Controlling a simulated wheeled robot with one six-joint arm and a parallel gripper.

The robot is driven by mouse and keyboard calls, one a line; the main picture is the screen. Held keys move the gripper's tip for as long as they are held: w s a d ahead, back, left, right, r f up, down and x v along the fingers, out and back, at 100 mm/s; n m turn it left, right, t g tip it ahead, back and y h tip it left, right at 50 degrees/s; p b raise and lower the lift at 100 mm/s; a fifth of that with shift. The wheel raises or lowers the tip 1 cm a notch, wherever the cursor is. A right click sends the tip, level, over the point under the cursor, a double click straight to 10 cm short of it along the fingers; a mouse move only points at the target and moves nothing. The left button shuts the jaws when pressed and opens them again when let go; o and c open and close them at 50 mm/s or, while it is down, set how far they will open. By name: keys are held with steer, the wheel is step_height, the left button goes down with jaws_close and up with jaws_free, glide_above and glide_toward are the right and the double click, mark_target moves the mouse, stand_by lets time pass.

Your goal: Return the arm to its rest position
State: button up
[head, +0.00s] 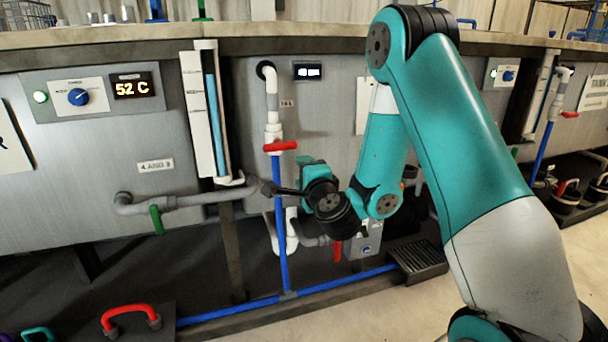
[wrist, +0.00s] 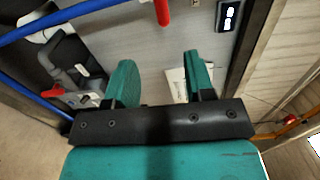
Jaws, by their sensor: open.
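My arm is teal and grey, and in the head view it reaches up from the lower right and bends down at the elbow. My gripper (head: 290,178) hangs at mid-height in front of the tank wall, close to the pipe with the red valve handle (head: 280,146). In the wrist view my gripper (wrist: 160,80) has its two teal fingers spread apart with nothing between them. A red handle (wrist: 162,11) shows beyond the fingertips. I cannot tell from these views whether the gripper touches the pipe.
A blue vertical pipe (head: 278,220) and a grey pipe with a green handle (head: 156,220) stand near the gripper. A panel reads 52 C (head: 133,87). A lid with a red grip (head: 130,316) lies at lower left. The floor (head: 385,316) is bare at lower middle.

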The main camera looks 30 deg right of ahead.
steer(key=shift+s+d, duration=0.1)
steer(key=shift+d, duration=0.15)
steer(key=s+a+r+n+g+y, duration=0.25)
steer(key=a+n+y, duration=0.35)
steer(key=a+n, duration=0.3)
steer(key=s+a+r+n+g+y, duration=0.2)
steer(key=s+a+n+g+y, duration=0.15)
steer(key=a+n+y, duration=0.6)
steer(key=s+a+n+g+h, duration=0.3)
steer(key=s+n+g+h, duration=0.55)
steer(key=s, duration=1.45)
step_height(320, 180, up, 32)
steer(key=s+n+g+y+p, duration=0.1)
steer(key=g+p, duration=0.2)
steer(key=p, duration=2.9)
steer(key=shift+d+y, duration=0.2)
steer(key=shift+y, duration=0.1)
